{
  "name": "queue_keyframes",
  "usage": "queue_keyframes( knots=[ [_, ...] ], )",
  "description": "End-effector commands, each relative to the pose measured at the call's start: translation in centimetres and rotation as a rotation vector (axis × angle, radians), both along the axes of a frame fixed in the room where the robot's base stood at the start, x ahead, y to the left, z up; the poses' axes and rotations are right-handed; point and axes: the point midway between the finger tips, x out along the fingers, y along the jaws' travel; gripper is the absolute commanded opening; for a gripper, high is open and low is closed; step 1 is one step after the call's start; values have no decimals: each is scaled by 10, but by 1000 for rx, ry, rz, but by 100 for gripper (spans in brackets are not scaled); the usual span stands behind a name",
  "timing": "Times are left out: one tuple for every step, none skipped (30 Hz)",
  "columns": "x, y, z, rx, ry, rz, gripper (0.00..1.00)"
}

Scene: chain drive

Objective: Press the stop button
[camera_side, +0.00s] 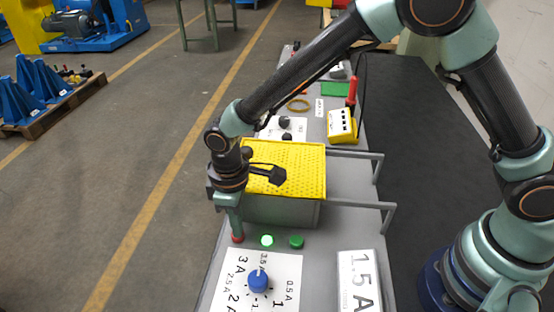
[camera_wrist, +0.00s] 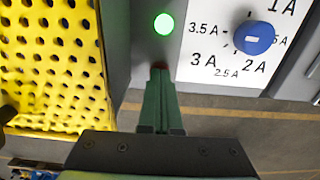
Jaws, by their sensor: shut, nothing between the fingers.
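The red stop button (camera_side: 237,239) is at the left end of a row of buttons on the grey panel, in front of the yellow perforated cover. My gripper (camera_side: 236,231) is shut and empty, pointing down with its tips right at the red button. In the wrist view the shut green fingers (camera_wrist: 160,78) cover most of the button, and only a bit of red (camera_wrist: 159,66) shows past the tips. The tips look to be on the button, but I cannot tell whether it is pushed in.
A lit green button (camera_side: 267,240) and a darker green button (camera_side: 297,242) sit to the right. A blue knob (camera_side: 258,281) on a white ampere dial is nearer the camera. The yellow cover (camera_side: 290,165) and grey rails (camera_side: 365,204) stand behind. A yellow meter (camera_side: 342,126) is farther back.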

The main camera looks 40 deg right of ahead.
Motion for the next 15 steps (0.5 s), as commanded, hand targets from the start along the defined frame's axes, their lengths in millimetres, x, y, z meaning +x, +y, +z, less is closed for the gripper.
queue_keyframes(
  knots=[
    [3, 2, 12, 6, -9, 0, 0],
    [3, 2, 18, 9, -12, 0, 0],
    [5, 4, 28, 12, -18, 0, 0],
    [5, 4, 35, 13, -18, 0, 0],
    [6, 4, 42, 14, -20, 0, 0],
    [6, 4, 52, 15, -21, 0, 0],
    [6, 4, 59, 14, -20, 0, 0],
    [6, 4, 65, 15, -21, 0, 0],
    [6, 4, 74, 15, -21, 0, 0],
    [6, 4, 80, 15, -21, 0, 0],
    [6, 4, 86, 15, -21, 0, 0],
    [6, 4, 94, 15, -21, 0, 0],
    [6, 5, 99, 16, -21, 0, 0],
    [6, 4, 104, 14, -20, 0, 0],
    [6, 4, 109, 14, -20, 0, 0]
  ],
)
